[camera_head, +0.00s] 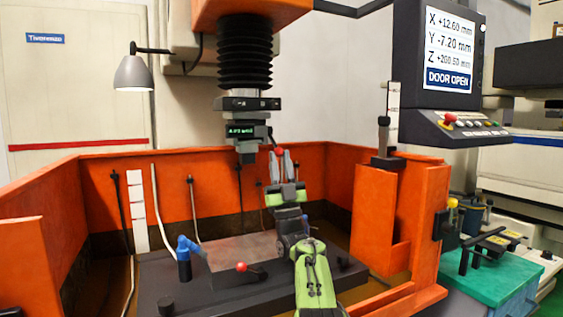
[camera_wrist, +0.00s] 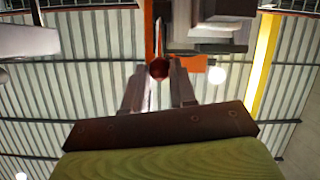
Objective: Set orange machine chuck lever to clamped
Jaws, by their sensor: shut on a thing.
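The orange machine (camera_head: 210,13) has a black bellows (camera_head: 245,55) with the grey chuck head (camera_head: 248,103) below it. A dark chuck block with a small green display (camera_head: 243,130) hangs under the head. A thin lever with a red ball knob (camera_head: 278,151) sticks out at the chuck's right side. My gripper (camera_head: 284,163) reaches up from below, its fingers shut on the knob. In the wrist view the red knob (camera_wrist: 159,69) sits between the two fingertips. The lever's pivot is hard to make out.
The orange tank walls (camera_head: 300,175) surround the work table (camera_head: 215,295). A lamp (camera_head: 134,73) hangs at left. The control screen (camera_head: 450,50) at right reads DOOR OPEN.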

